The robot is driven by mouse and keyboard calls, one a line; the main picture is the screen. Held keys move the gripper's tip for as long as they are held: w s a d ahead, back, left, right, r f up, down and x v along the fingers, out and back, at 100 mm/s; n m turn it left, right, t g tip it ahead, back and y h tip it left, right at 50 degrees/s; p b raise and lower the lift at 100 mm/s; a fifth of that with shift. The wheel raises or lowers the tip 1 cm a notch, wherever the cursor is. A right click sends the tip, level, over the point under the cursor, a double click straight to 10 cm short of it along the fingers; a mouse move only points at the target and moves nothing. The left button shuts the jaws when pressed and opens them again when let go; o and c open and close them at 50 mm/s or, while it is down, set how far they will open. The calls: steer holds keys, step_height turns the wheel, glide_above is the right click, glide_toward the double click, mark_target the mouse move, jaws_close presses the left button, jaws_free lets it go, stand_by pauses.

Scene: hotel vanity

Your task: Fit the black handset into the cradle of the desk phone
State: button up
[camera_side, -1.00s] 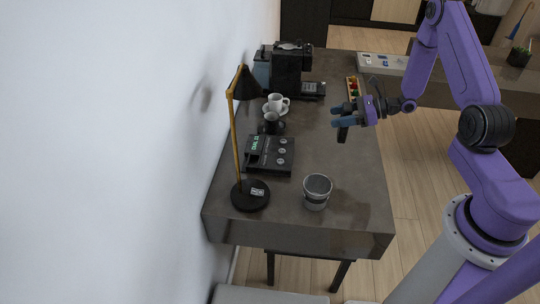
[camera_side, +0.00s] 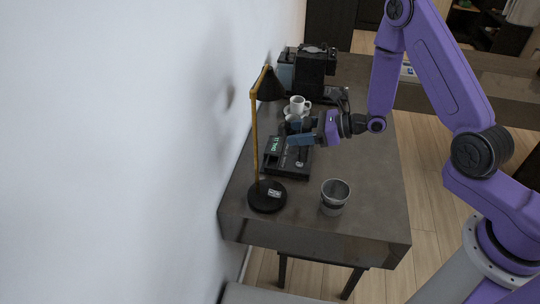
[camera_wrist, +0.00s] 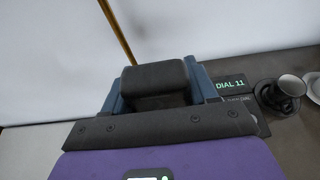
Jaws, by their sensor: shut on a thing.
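The black handset (camera_wrist: 155,76) is between the blue fingers of my gripper (camera_wrist: 158,90) in the wrist view, and the gripper is shut on it. In the side view my gripper (camera_side: 296,132) is above the desk phone (camera_side: 285,168), over its far part. The handset is hard to make out there against the dark phone. The phone lies flat on the vanity, with a green lit display on its left side. In the wrist view its display (camera_wrist: 230,85) reads "DIAL 11" at the right. The cradle is mostly hidden by my gripper, and I cannot tell whether the handset touches it.
A desk lamp (camera_side: 267,196) with a thin brass pole stands left of the phone, near the wall. A grey cup (camera_side: 335,194) stands at the front right. A white cup (camera_side: 298,104) on a saucer and a coffee machine (camera_side: 312,72) are behind. The vanity's right side is clear.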

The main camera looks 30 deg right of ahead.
steer(key=shift+w+a+f, duration=0.4)
steer(key=shift+w+f, duration=1.65)
steer(key=shift+w+a+f, duration=0.45)
steer(key=shift+w+f, duration=1.65)
steer(key=shift+w+a+f, duration=0.4)
steer(key=shift+w+f, duration=1.65)
steer(key=shift+f, duration=0.2)
steer(key=o, duration=1.3)
